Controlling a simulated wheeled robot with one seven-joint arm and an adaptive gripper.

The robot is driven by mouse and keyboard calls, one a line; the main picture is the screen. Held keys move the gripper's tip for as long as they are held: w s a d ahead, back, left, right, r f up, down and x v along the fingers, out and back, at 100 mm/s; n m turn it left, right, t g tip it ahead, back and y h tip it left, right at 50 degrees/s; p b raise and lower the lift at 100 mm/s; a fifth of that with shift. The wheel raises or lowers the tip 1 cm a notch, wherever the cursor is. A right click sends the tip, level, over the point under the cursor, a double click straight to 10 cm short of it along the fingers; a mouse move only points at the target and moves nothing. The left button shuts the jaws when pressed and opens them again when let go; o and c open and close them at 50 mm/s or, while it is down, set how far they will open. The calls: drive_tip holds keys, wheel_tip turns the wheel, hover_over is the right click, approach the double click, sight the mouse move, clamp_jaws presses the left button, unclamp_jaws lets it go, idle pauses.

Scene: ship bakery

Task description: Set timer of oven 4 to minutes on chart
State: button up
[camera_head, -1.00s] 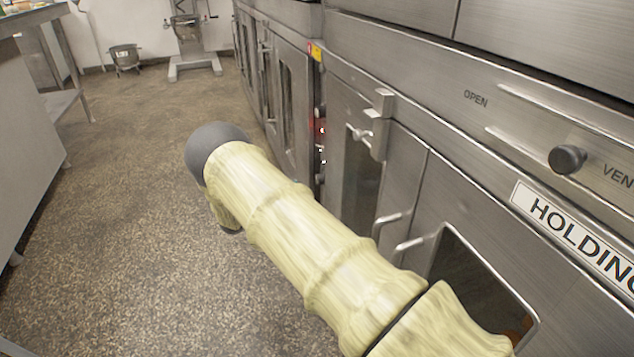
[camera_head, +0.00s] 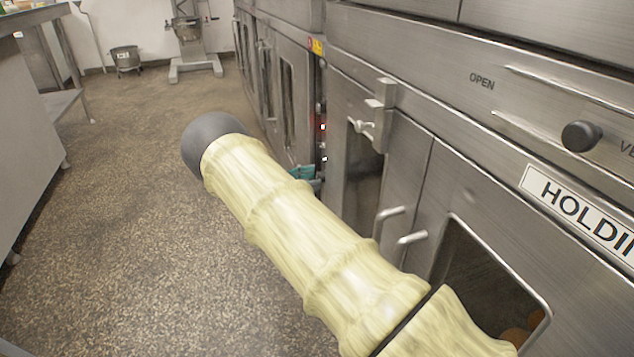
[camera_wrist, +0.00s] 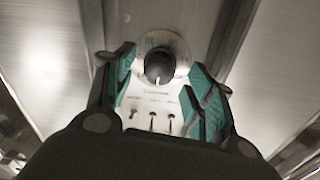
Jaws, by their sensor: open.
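In the wrist view, a dark round timer knob (camera_wrist: 158,66) sits on a pale panel (camera_wrist: 150,100) with a printed dial, with small switches below it. I cannot read the dial's marks, and no oven number is legible. My gripper (camera_wrist: 163,72) is open, with its teal fingers on either side of the knob. I cannot tell whether they touch it. In the head view, a bit of teal finger (camera_head: 303,173) shows beside the control column (camera_head: 321,110), with most of the gripper hidden behind my arm. No chart is in view.
Steel oven doors with handles (camera_head: 388,215) run along the right. A holding cabinet sign (camera_head: 585,210) and a black vent knob (camera_head: 581,136) are near me. A steel table (camera_head: 35,150) stands left, a mixer (camera_head: 190,40) and bowl (camera_head: 125,58) at the back. The floor between is clear.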

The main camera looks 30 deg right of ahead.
drive_tip(key=shift+x, duration=1.2)
drive_tip(key=c, duration=1.1)
drive_tip(key=shift+o, duration=0.2)
drive_tip(key=m+p, duration=0.1)
drive_tip(key=m, duration=0.3)
drive_tip(key=shift+r, duration=0.1)
drive_tip(key=m+p, duration=0.1)
drive_tip(key=m, duration=0.4)
drive_tip(key=shift+m+p, duration=0.3)
drive_tip(key=shift+p, duration=0.1)
